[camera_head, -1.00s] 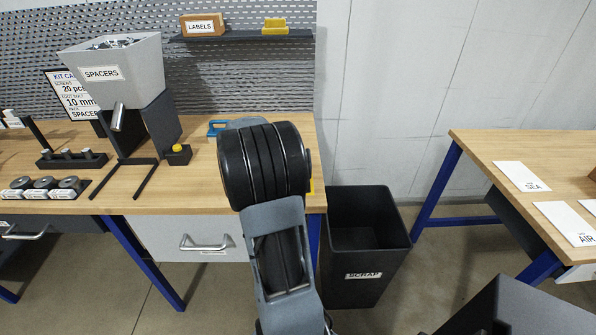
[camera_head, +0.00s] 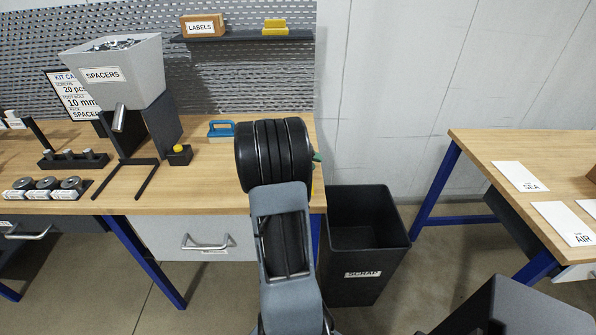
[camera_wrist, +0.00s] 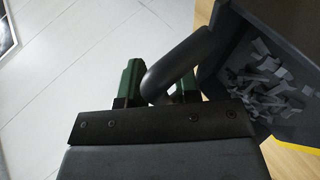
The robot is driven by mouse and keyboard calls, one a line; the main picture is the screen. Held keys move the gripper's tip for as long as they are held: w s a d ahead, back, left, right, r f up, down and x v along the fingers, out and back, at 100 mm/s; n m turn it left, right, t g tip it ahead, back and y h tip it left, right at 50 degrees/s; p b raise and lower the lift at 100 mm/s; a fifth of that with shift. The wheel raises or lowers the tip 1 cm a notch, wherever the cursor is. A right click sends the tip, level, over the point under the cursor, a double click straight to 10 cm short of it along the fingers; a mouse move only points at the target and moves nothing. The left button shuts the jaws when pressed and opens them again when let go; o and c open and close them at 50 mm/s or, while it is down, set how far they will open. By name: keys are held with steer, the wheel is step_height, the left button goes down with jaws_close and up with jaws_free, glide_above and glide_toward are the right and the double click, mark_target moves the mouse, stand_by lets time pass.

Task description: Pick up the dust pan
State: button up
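The dust pan (camera_wrist: 235,50) is dark grey and shows at the right of the wrist view, tilted in the picture, with pale scraps (camera_wrist: 265,85) in it. Its thick curved handle (camera_wrist: 185,60) runs left to my gripper (camera_wrist: 157,85). The green fingers stand on either side of the handle, with no clear gap, so my gripper looks shut on it. Part of the right finger is hidden behind the handle. In the head view my arm covers most of the gripper and pan; a bit of green (camera_head: 317,157) shows at the bench's right end.
A blue-handled brush (camera_head: 221,130) lies on the wooden bench (camera_head: 205,185) left of my arm. A spacer hopper (camera_head: 115,70) stands further left. A black scrap bin (camera_head: 368,245) stands on the floor right of the bench. Another table (camera_head: 500,150) is at the right.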

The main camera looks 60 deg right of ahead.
jaws_close()
steer(key=shift+r, duration=0.45)
steer(key=a+r+b, duration=0.2)
steer(key=a+r, duration=1)
steer(key=a, duration=0.2)
